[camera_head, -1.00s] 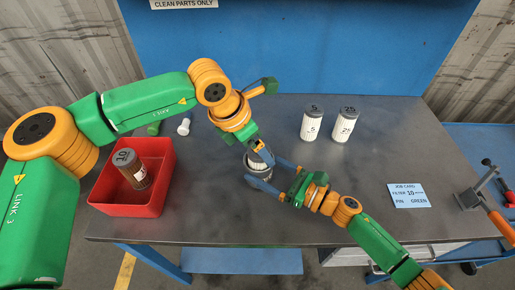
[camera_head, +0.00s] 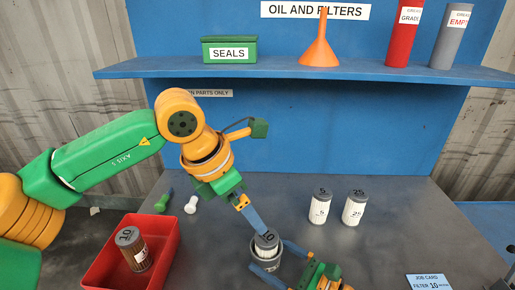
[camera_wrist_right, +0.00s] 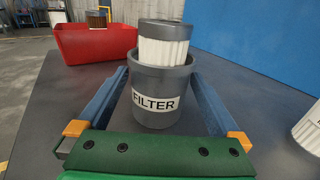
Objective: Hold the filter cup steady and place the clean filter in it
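The grey filter cup (camera_wrist_right: 160,88), labelled FILTER, stands upright on the table between the blue fingers of my right gripper (camera_wrist_right: 160,78), whose tips reach both its sides. It also shows in the head view (camera_head: 266,254). The clean filter (camera_wrist_right: 164,42), white and pleated with a grey cap, sits upright and partly inside the cup, its upper part above the rim. In the head view its cap (camera_head: 268,237) reads 10. My left gripper (camera_head: 256,222) is at the filter's top in the head view. No left finger shows in the right wrist view, and its opening is unclear.
A red bin (camera_head: 107,272) on the left holds a brown used filter (camera_head: 134,250). Two white filters, 5 (camera_head: 320,207) and 25 (camera_head: 354,208), stand at the right. Green and white pins lie behind the bin. A blue shelf (camera_head: 330,68) crosses the back. A job card (camera_head: 428,282) lies front right.

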